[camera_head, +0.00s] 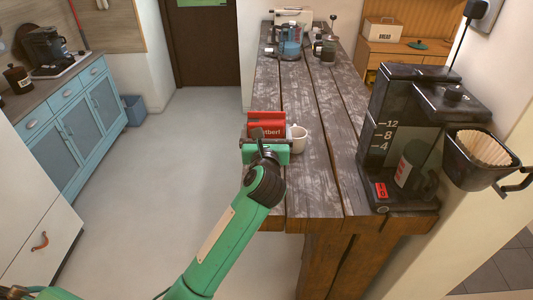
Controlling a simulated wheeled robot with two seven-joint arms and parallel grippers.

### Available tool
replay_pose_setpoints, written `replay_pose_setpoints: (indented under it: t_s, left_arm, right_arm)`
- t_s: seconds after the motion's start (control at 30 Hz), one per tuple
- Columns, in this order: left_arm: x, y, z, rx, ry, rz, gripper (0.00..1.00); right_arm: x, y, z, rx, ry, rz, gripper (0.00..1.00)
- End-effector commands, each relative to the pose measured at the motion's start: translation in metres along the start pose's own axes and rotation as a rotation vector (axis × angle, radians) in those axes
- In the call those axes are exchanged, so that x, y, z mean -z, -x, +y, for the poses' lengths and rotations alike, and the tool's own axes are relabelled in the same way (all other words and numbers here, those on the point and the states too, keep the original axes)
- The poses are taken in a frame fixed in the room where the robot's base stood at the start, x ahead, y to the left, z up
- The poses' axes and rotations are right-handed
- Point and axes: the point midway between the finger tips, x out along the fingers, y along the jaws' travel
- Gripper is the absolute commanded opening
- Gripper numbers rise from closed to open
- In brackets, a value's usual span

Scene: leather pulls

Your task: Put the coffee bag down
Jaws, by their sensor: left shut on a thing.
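A red coffee bag (267,122) with white lettering is at the left edge of the wooden table, beyond my left gripper (266,141). My left gripper is shut on the bag, and the green gripper body hides the bag's lower part. I cannot tell whether the bag touches the tabletop. My right gripper is not in view.
The wooden table (313,190) is bare in front. Jars and a blue container (290,48) stand at the far end.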

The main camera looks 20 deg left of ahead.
Motion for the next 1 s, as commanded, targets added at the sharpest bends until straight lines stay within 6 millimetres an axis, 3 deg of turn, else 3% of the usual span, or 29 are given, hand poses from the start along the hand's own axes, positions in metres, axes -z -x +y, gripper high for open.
replay_pose_setpoints:
  t_s: [0.1,0.27,0.53,1.0]
  left_arm:
    - [0.023,0.000,0.000,0.000,-0.002,0.000,0.62]
    - [0.037,0.000,0.000,0.000,0.001,-0.002,0.62]
    - [0.074,-0.001,0.000,-0.001,-0.002,0.000,0.62]
    - [0.085,-0.001,0.000,0.000,0.001,-0.002,0.62]
  right_arm:
    - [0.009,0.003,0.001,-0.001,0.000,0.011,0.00]
    - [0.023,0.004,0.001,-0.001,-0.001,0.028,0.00]
    - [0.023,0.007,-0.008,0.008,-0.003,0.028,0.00]
    - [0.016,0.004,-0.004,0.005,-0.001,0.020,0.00]
